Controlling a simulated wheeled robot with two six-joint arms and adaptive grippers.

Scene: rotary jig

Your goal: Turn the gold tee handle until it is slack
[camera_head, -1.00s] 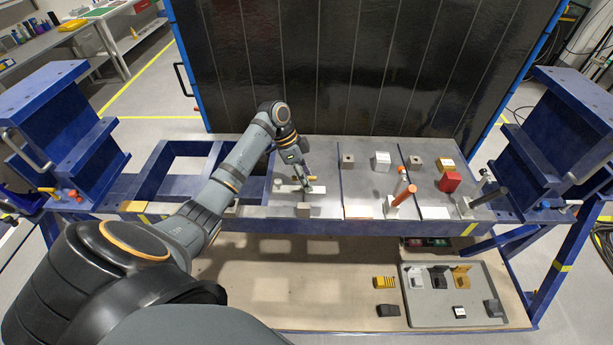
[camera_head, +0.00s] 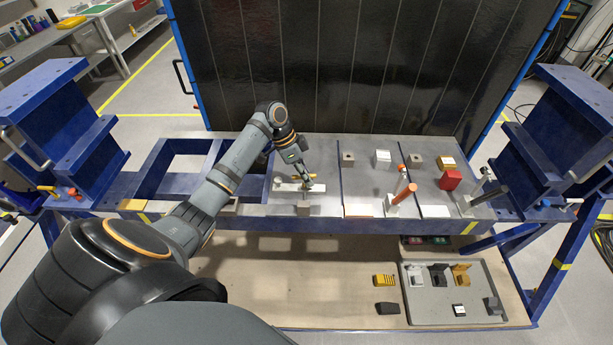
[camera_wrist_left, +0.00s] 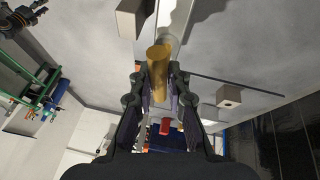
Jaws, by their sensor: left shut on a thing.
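The gold tee handle (camera_wrist_left: 158,70) shows in the left wrist view as a gold bar between the fingers of my left gripper (camera_wrist_left: 159,92). The fingers stand on both sides of it and are shut on it. In the head view my left gripper (camera_head: 309,184) is low over the left part of the grey jig plate, by a pale flat bar (camera_head: 286,188). Only a small bit of gold shows beside the fingers there. The handle's stem and its seat are hidden, so I cannot tell whether it is tight or slack. My right gripper is in neither view.
A grey tray (camera_head: 440,310) with small parts lies on the lower shelf. A dark panel (camera_head: 350,65) closes off the back.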

